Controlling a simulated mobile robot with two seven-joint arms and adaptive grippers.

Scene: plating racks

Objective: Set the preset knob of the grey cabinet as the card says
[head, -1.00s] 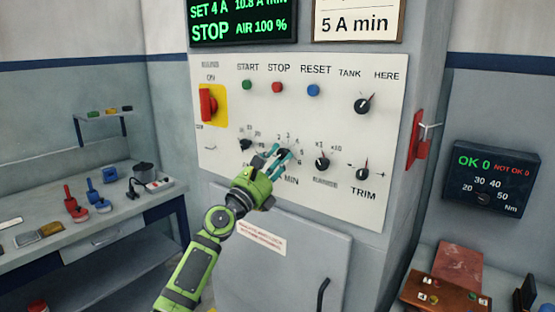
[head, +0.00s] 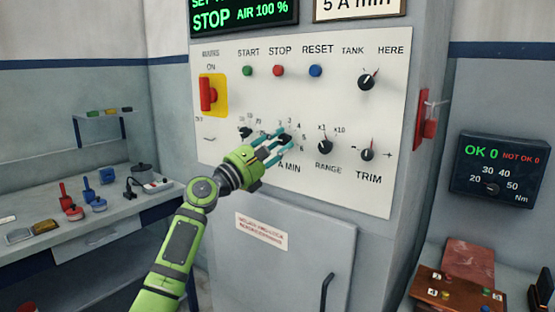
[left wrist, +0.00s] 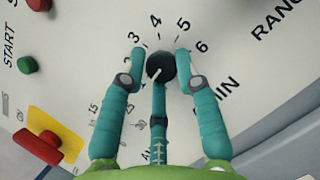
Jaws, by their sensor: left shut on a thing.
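The grey cabinet (head: 330,185) carries a pale panel of knobs. The preset knob (head: 285,138), labelled A MIN, is black with a scale of numbers around it. The card (head: 350,8) above is cut by the picture's top edge and reads "5 A min". My right gripper is out of view.
The RANGE knob (head: 325,145) stands close to the right of the fingers, and the TRIM knob (head: 367,154) beyond it. A red switch on a yellow plate (head: 220,95) is at the panel's left. A workbench (head: 95,222) stands at left.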

